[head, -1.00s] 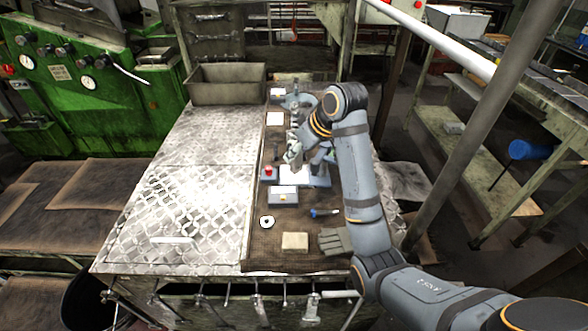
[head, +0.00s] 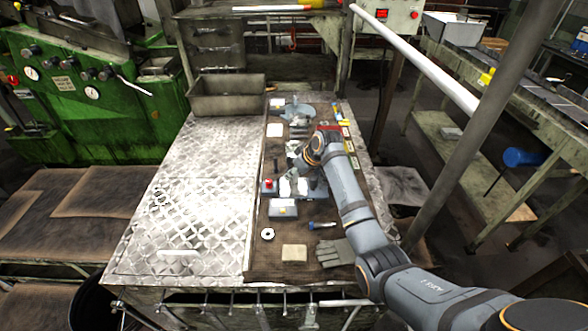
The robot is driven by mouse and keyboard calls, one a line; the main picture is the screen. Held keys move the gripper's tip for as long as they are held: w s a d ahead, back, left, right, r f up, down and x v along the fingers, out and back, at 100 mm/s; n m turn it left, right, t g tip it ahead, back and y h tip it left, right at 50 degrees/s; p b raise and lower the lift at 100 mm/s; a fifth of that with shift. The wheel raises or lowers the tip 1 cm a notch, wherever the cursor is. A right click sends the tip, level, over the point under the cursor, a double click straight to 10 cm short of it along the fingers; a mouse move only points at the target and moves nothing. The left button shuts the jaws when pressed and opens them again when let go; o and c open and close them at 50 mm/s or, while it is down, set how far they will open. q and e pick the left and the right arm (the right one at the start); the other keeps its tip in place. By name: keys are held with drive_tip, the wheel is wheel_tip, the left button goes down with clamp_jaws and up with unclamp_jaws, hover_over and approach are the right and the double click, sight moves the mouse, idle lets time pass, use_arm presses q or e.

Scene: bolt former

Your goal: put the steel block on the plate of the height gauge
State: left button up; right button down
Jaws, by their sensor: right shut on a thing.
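My right gripper (head: 293,181) points down over the middle of the brown mat, right next to a small box with a red button. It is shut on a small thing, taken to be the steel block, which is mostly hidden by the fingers. The blue-grey base (head: 319,188) of what looks like the height gauge shows just right of the fingertips, partly behind my wrist. Its plate is largely covered by the gripper, and I cannot tell whether the block touches it. My left gripper is not in view.
The red-button box (head: 268,186) stands close on the left. A grey box with a pale top (head: 283,208), a white ring (head: 267,234), a tan block (head: 294,252) and a grey glove (head: 336,252) lie nearer. The metal tabletop (head: 190,215) left is mostly clear.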

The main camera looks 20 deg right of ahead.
drive_tip(key=shift+f, duration=0.1)
drive_tip(key=c, duration=1.1)
unclamp_jaws()
drive_tip(key=shift+o, duration=0.2)
drive_tip(key=shift+s+r, duration=0.1)
drive_tip(key=shift+r, duration=0.15)
drive_tip(key=b+v, duration=0.2)
drive_tip(key=v, duration=0.9)
drive_tip(key=shift+r+b, duration=0.3)
drive_tip(key=shift+s+d, duration=0.1)
